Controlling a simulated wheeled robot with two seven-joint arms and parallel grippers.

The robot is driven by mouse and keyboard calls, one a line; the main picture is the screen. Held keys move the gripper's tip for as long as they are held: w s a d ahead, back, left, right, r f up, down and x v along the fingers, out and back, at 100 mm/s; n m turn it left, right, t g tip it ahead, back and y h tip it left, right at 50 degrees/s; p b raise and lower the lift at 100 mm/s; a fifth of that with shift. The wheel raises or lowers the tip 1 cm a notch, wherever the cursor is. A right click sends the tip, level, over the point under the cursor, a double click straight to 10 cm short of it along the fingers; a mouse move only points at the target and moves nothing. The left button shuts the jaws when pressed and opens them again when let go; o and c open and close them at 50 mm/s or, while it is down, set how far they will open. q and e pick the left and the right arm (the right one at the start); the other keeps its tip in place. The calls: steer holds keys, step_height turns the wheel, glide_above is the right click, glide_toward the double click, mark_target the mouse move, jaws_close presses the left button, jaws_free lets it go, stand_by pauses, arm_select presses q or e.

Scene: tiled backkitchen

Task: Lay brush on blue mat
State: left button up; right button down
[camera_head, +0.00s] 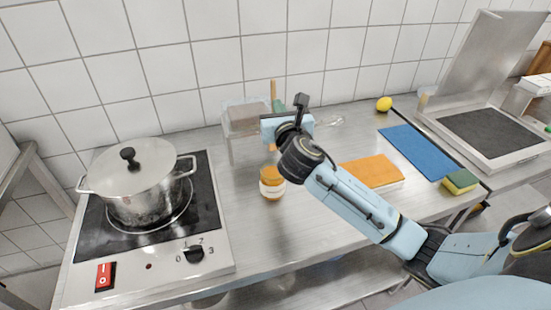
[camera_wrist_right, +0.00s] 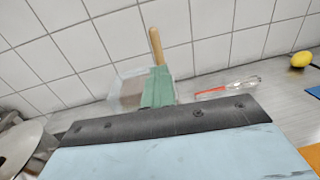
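A brush with a wooden handle (camera_wrist_right: 156,46) and a green lower part (camera_wrist_right: 158,87) shows upright, slightly tilted, in the wrist view. In the head view its handle (camera_head: 273,91) sticks up just behind my right gripper (camera_head: 292,122). The gripper's dark front edge hides the brush's lower end in the wrist view. The fingers are mostly hidden, so I cannot tell whether they hold the brush. The blue mat (camera_head: 421,151) lies flat and bare at the right of the counter, away from the gripper. My left gripper is not in view.
A translucent container (camera_head: 238,148) stands beside the gripper, with a jar (camera_head: 272,183) in front. An orange cloth or board (camera_head: 372,171) lies left of the mat. A sponge (camera_head: 459,181) and lemon (camera_head: 384,104) flank the mat. A pot (camera_head: 135,180) stands on the hob at left.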

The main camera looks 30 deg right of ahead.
mark_target(272, 147)
step_height(272, 147, down, 9)
steer(key=b, duration=0.3)
steer(key=c, duration=1.7)
jaws_free()
steer(key=shift+r, duration=0.15)
steer(key=shift+o, duration=1.1)
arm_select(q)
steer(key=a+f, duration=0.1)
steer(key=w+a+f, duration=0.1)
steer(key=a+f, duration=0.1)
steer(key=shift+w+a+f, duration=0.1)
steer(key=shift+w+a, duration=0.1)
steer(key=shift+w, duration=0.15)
